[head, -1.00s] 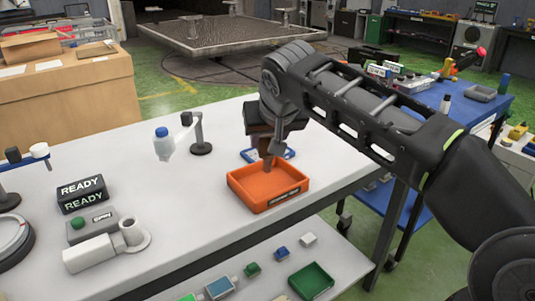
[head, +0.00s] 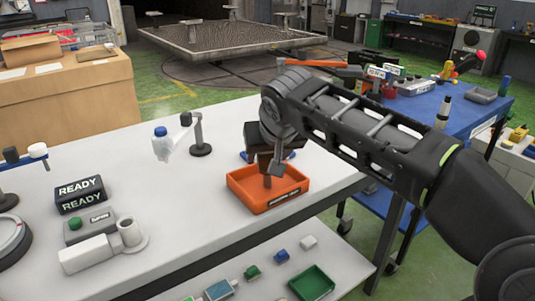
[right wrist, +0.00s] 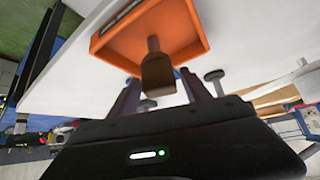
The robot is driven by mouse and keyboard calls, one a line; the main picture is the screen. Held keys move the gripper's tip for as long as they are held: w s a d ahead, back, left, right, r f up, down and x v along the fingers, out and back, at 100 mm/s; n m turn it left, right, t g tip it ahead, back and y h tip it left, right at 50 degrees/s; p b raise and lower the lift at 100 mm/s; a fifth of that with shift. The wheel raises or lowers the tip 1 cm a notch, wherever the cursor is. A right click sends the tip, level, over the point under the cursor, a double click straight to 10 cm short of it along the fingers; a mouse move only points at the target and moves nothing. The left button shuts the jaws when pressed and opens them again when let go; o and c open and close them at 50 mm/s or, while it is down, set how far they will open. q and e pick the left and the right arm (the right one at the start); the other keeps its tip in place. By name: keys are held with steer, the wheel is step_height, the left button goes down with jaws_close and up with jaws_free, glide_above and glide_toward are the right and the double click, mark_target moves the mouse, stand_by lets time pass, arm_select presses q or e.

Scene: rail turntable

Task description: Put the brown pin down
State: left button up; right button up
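The brown pin (right wrist: 156,66) hangs from my right gripper, its narrow end pointing down at the orange tray. Whether the pin touches the tray floor I cannot tell. My left gripper is not in view.
The white table (head: 190,221) carries a stand with a blue-capped white bottle (head: 162,146), READY signs (head: 80,193) and a grey box with a green button (head: 90,226). A green tray (head: 312,283) sits on the lower shelf. A blue table (head: 462,118) stands at right.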

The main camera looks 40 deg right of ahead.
steer(key=shift+o, duration=0.3)
steer(key=shift+r, duration=0.1)
steer(key=shift+r+p, duration=0.2)
steer(key=shift+p, duration=0.1)
steer(key=p+v, duration=0.1)
steer(key=v, duration=1.1)
steer(key=shift+f, duration=0.15)
